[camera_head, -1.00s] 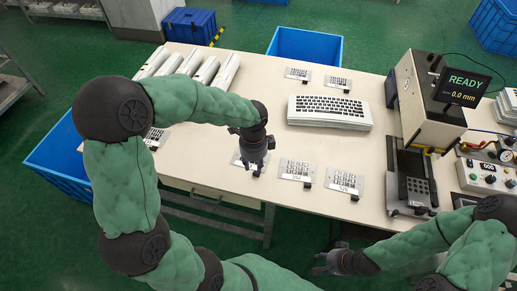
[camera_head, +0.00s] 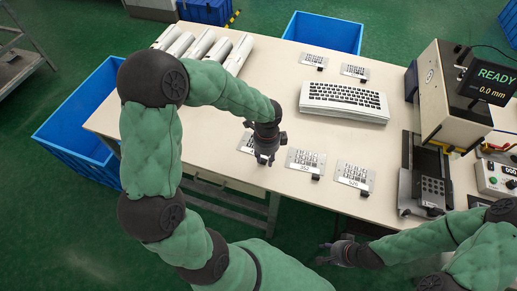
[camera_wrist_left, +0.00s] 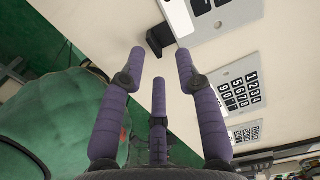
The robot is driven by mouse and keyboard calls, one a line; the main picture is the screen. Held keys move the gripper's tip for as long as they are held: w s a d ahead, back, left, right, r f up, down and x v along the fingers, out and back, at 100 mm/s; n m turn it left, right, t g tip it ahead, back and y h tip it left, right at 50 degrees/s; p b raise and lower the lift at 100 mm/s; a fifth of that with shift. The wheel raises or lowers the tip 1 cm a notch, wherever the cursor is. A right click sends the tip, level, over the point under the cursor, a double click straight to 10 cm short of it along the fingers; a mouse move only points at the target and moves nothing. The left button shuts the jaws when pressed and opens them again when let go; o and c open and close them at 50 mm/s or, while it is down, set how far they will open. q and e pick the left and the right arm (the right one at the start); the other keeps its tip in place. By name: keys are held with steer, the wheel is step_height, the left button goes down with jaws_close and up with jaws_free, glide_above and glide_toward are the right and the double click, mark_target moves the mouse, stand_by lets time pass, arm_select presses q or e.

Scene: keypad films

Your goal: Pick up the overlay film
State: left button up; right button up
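Several overlay films, silvery cards with dark keys and a black tab, lie on the table. One film (camera_head: 246,142) is partly hidden by my left gripper (camera_head: 264,157), whose fingers are beside its tab end. In the left wrist view the three purple fingers of this gripper (camera_wrist_left: 156,75) are spread apart and hold nothing. The black tab (camera_wrist_left: 158,41) of the nearest film (camera_wrist_left: 205,14) shows just beyond the fingertips. Two more films (camera_head: 305,160) and (camera_head: 354,175) lie to the right. My right gripper (camera_head: 324,254) is open and empty in front of the table's front edge.
A white keyboard (camera_head: 343,101) lies mid-table, with two more films (camera_head: 314,60) and (camera_head: 354,72) behind it. White rolls (camera_head: 205,45) are at back left. A press machine (camera_head: 440,100) with a screen reading READY stands right. Blue bins (camera_head: 322,30) flank the table (camera_head: 225,105).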

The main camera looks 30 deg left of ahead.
arm_select(q)
step_height(320, 180, down, 3)
steer(key=shift+r+b, duration=0.2)
steer(key=shift+b, duration=0.15)
steer(key=shift+c, duration=0.2)
jaws_close()
steer(key=shift+r, duration=0.15)
